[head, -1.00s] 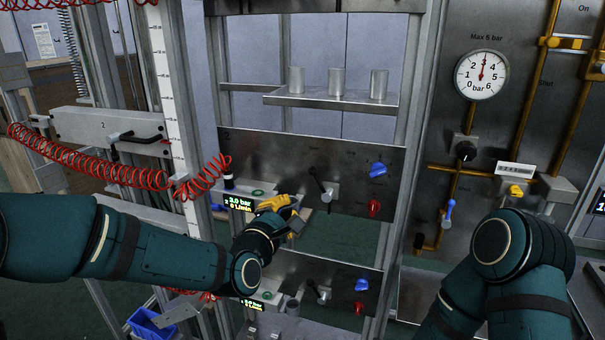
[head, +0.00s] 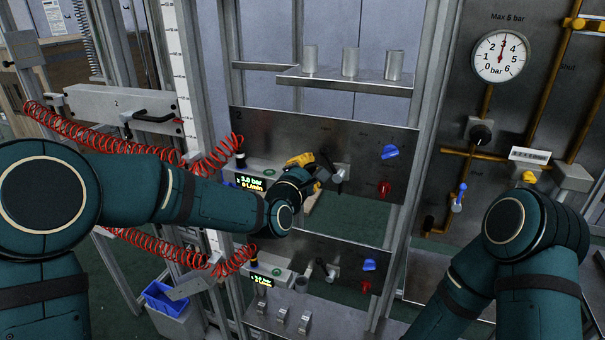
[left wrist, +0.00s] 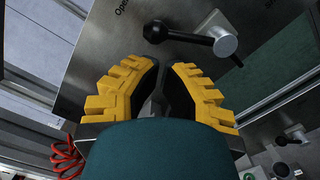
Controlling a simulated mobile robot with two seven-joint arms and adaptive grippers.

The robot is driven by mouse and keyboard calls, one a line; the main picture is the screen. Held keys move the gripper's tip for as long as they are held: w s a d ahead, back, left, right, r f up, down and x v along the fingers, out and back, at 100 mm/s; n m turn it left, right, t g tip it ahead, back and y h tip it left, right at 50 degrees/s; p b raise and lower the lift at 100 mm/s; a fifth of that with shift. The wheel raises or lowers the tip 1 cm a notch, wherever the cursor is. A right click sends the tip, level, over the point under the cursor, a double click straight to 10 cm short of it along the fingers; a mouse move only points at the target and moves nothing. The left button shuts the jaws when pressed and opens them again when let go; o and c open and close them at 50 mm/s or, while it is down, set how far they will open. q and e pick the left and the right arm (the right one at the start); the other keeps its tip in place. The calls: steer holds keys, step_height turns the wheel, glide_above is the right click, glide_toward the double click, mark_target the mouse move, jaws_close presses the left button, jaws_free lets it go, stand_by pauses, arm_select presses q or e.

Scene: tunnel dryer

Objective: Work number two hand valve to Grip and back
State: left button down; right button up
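The number two hand valve has a black lever (head: 329,161) on a round metal hub (head: 341,173), on the panel marked 2. In the left wrist view the black lever (left wrist: 183,36) with its ball knob lies across the top, pointing left from the silver hub (left wrist: 225,45). An "Open" label shows above left of the knob. My left gripper (head: 313,172) is close to the lever. In the left wrist view its yellow fingers (left wrist: 166,68) have their tips drawn nearly together, below the lever, with nothing seen between them. Whether they touch it I cannot tell. My right gripper is out of view.
The panel (head: 275,125) also carries a blue knob (head: 390,152), a red knob (head: 384,188) and a lit display (head: 250,184). A similar row lies below. A shelf with metal cylinders (head: 351,62) is above. Red coiled hoses (head: 110,140) hang near my left arm.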

arm_select(q)
steer(key=shift+x, duration=1.35)
